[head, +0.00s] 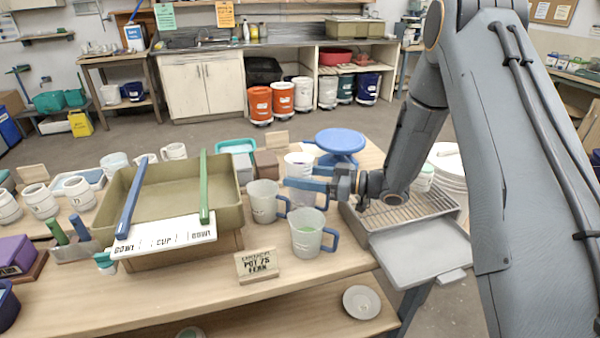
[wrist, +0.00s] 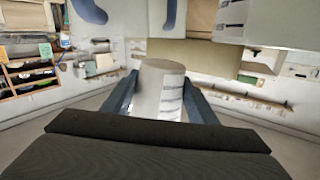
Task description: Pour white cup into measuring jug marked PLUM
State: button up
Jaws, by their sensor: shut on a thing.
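My gripper (head: 308,185) is shut on a white cup (head: 299,166) with dark printing, held about upright. In the wrist view the cup (wrist: 160,88) stands between the two blue-grey fingers; its contents are hidden. Two translucent measuring jugs with blue handles stand on the table just left of and in front of the cup. I cannot read PLUM on either jug.
An olive basin (head: 225,215) with a blue and a green stick across it stands left. A small sign (head: 256,264) is in front, its last word apparently FERN. A wire rack (head: 435,205) and grey tray (head: 420,250) are right. A blue round stand (head: 341,141) is behind.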

jog(key=m, duration=0.1)
jog(key=s+m+p, duration=0.1)
jog(key=r+m+p, duration=0.1)
jog(key=shift+s+a+r+m, duration=0.1)
jog(key=shift+s+m, duration=0.15)
jog(key=shift+m, duration=0.15)
jog(key=shift+s+f+m+g, duration=0.1)
jog(key=shift+f+m+g, duration=0.2)
jog(key=shift+f+m, duration=0.45)
jog(key=shift+f, duration=0.1)
